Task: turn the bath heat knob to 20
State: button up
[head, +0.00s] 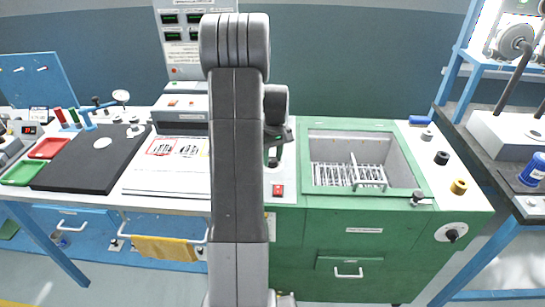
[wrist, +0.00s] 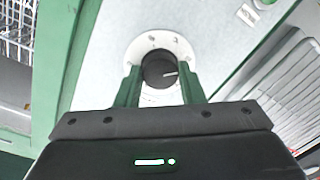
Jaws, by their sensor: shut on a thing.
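In the wrist view a round black knob (wrist: 158,72) with a white pointer line sits on a white round dial plate (wrist: 147,48) with small marks. The pointer points to the right in that view. My gripper (wrist: 158,80) has its two green fingers on either side of this knob, shut on it. In the head view my gripper (head: 274,150) is just left of the green bath unit, partly behind my arm, and the knob is hidden there. The dial's numbers are too small to read.
The green bath (head: 322,130) holds a wire basket (head: 345,176). A red switch (head: 278,190) is near its left corner. Another black knob (head: 452,235) on a white dial is at the front right.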

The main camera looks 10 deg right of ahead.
aim_at(274, 158)
jog(key=shift+w+r+n, duration=0.1)
jog(key=shift+n, duration=0.4)
jog(key=o, duration=1)
notch_tip(274, 158, up, 14)
jog(key=shift+d, duration=0.3)
jog(key=shift+w+f, duration=0.1)
jog(key=shift+f, duration=0.15)
jog(key=f, duration=1.3)
jog(key=shift+s+a+f, duration=0.2)
jog(key=shift+a+f, duration=0.15)
jog(key=shift+f, duration=0.05)
jog(key=shift+r, duration=0.1)
